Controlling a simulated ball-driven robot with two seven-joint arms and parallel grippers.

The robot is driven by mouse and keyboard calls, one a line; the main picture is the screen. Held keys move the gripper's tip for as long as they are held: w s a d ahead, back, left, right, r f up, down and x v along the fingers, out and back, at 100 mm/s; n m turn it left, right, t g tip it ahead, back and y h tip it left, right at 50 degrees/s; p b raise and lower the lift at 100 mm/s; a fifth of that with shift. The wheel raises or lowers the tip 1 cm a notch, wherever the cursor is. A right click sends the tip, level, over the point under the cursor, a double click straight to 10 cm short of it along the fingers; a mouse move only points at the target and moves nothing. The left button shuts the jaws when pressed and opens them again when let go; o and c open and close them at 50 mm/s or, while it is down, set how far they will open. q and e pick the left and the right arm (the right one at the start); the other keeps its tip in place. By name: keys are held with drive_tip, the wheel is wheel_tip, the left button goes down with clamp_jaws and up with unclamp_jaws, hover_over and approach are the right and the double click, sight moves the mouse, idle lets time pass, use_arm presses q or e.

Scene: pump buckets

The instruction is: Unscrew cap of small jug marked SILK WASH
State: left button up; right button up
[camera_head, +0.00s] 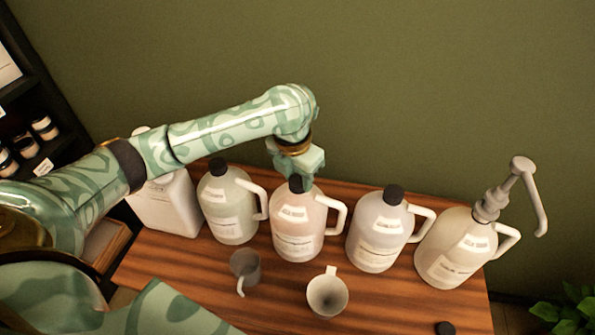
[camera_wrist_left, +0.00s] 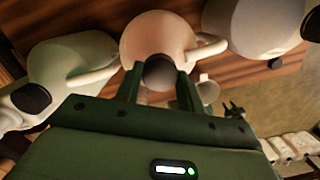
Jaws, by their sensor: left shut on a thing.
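A jug with a pinkish body (camera_head: 297,225), a white side handle and a dark cap (camera_head: 296,184) stands upright in the middle of the row. My left gripper (camera_head: 298,176) comes down on it from behind and above. In the left wrist view the gripper's two fingers (camera_wrist_left: 160,78) sit on either side of the dark round cap (camera_wrist_left: 159,70), shut on it, with the pinkish jug (camera_wrist_left: 155,35) below. The cap appears to be still on the jug's neck. The label print is too small to read. My right gripper is not in view.
A greenish jug (camera_head: 230,213) and a pale jug (camera_head: 379,236), both capped, flank it. A jug with a pump (camera_head: 459,250) stands right, a white container (camera_head: 168,208) left. A loose dark cap (camera_head: 445,328) lies front right.

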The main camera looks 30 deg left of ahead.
use_arm(q)
drive_tip(key=shift+r+n+p, duration=0.15)
drive_tip(key=shift+n+p, duration=1.25)
drive_tip(key=shift+p, duration=0.65)
drive_tip(key=shift+n+y+p, duration=0.4)
drive_tip(key=shift+n+p, duration=1.6)
drive_tip(key=shift+p, duration=1.1)
drive_tip(key=shift+n+p, duration=2)
drive_tip(key=shift+p, duration=0.7)
drive_tip(key=shift+n+g+y+p, duration=0.3)
drive_tip(key=shift+n+p, duration=1)
drive_tip(key=shift+p, duration=0.1)
drive_tip(key=o, duration=0.9)
drive_tip(key=shift+a, duration=0.1)
drive_tip(key=shift+o, duration=0.2)
